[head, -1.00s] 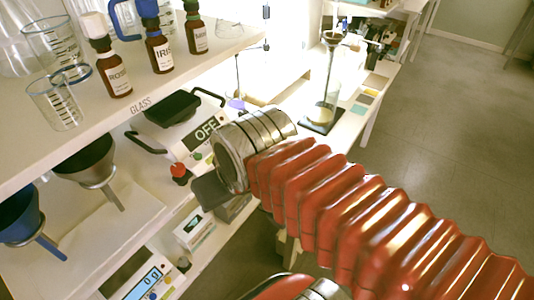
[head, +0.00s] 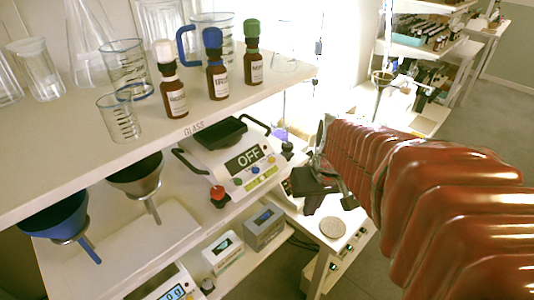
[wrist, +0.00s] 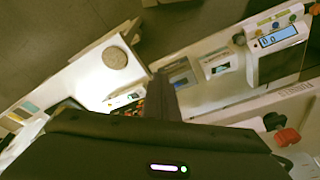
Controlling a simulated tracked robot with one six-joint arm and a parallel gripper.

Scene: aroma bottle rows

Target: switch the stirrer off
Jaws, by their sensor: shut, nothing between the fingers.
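A white bench device (head: 215,163) with a black top plate and two black handles stands on the middle shelf. Its display (head: 248,158) reads OFF, with a red knob (head: 218,195) and small coloured buttons on its front. I cannot tell for sure whether this is the stirrer. Behind it, a small purple thing (head: 280,134) shows by a thin stand, largely hidden. My gripper (head: 343,198) is right of the device and apart from it, pointing down past the shelf end. In the wrist view my gripper (wrist: 160,95) is shut and empty.
Brown bottles (head: 173,95) and glassware stand on the upper shelf. Funnels (head: 135,178) sit at left. Below are a scale (head: 172,290) and small boxes (head: 264,226). A round disc (head: 333,227) lies on the lower right surface. The floor at right is clear.

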